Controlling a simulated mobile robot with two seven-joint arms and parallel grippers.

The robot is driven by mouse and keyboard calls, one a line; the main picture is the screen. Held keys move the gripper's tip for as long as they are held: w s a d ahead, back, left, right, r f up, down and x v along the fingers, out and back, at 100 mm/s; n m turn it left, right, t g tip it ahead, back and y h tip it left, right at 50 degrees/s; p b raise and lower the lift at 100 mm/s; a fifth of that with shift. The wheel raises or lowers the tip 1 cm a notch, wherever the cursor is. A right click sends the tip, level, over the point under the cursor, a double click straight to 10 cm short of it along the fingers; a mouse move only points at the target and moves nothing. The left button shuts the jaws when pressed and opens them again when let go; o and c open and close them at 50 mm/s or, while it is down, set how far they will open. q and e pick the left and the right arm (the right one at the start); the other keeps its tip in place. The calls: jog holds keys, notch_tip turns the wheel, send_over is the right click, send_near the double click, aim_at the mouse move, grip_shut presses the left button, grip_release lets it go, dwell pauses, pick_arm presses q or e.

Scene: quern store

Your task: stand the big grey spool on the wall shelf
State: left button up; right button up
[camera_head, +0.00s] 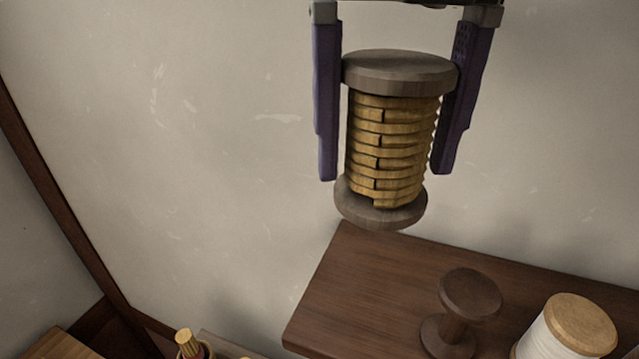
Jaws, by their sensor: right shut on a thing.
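My right gripper (385,175) comes down from the top of the picture and is shut on the spool, one purple finger on each side. The spool hangs nearly upright, slightly tilted, in front of the pale wall. In the picture its lower disc appears just above the back left part of the wall shelf (350,295), a dark brown board. The gap between spool and shelf is hard to judge. My left gripper is not in view.
A dark empty spool (468,295) stands on the shelf. A white-wound spool with a light wooden top (580,325) stands to its right. The shelf's left part is bare. At the lower left are a wooden surface (60,345) and a small yellow-topped item (187,343).

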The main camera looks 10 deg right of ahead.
notch_tip(320, 180, down, 14)
jog(key=p, duration=0.3)
jog(key=shift+s+f+p, duration=0.1)
jog(key=shift+f+p, duration=0.15)
jog(key=shift+p, duration=0.15)
jog(key=shift+f, duration=0.35)
jog(key=shift+f, duration=0.15)
jog(key=o, duration=1.2)
